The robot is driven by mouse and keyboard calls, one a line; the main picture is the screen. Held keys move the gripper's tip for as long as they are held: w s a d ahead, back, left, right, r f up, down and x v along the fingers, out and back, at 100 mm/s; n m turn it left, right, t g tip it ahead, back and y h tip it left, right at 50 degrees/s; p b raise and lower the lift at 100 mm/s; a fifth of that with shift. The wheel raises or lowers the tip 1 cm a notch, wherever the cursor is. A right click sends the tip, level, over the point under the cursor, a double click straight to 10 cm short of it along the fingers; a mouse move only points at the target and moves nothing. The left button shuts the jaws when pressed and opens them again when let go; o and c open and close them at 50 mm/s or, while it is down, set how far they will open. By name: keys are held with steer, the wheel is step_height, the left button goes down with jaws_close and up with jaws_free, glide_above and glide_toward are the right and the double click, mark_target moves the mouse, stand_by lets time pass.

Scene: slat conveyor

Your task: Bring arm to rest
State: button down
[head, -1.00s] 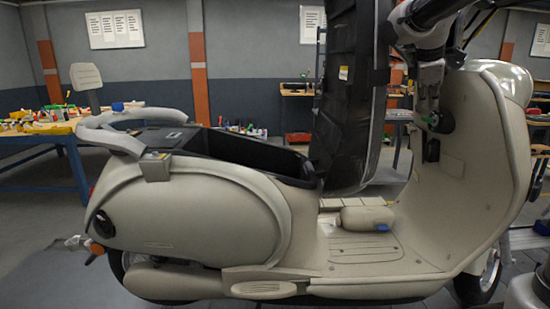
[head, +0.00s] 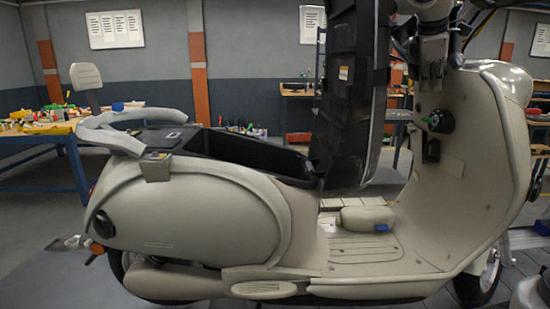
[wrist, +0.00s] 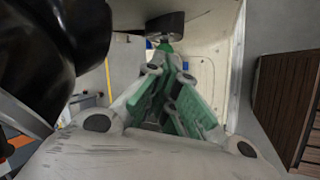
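My gripper (head: 432,80) hangs at the end of my arm in front of the scooter's front shield, at the upper right of the head view. In the wrist view its green-padded fingers (wrist: 170,75) lean toward each other; whether they meet or leave a narrow gap is unclear. I see nothing held between them. The lock also shows beyond the fingertips in the wrist view (wrist: 165,27). The gripper is apart from it.
The cream scooter (head: 200,215) stands with its black seat (head: 345,100) raised upright, close left of my arm. The storage bay (head: 250,155) is open. A cream bottle with a blue cap (head: 366,219) lies on the footboard. A cluttered workbench (head: 40,140) stands at left.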

stand_by(0.3)
steer(key=s+a+f+m+g+y, duration=0.1)
steer(key=s+a+f+m+y, duration=0.1)
steer(key=s+f+m, duration=0.55)
steer(key=s+f, duration=0.2)
steer(key=s, duration=0.3)
steer(key=s+f+m+y, duration=0.1)
steer(key=s+f+m, duration=0.2)
steer(key=s+f, duration=0.2)
steer(key=s+a+f+m+y, duration=0.1)
steer(key=s+f+m, duration=0.2)
steer(key=s, duration=0.8)
steer(key=shift+f, duration=1.15)
steer(key=shift+s, duration=0.1)
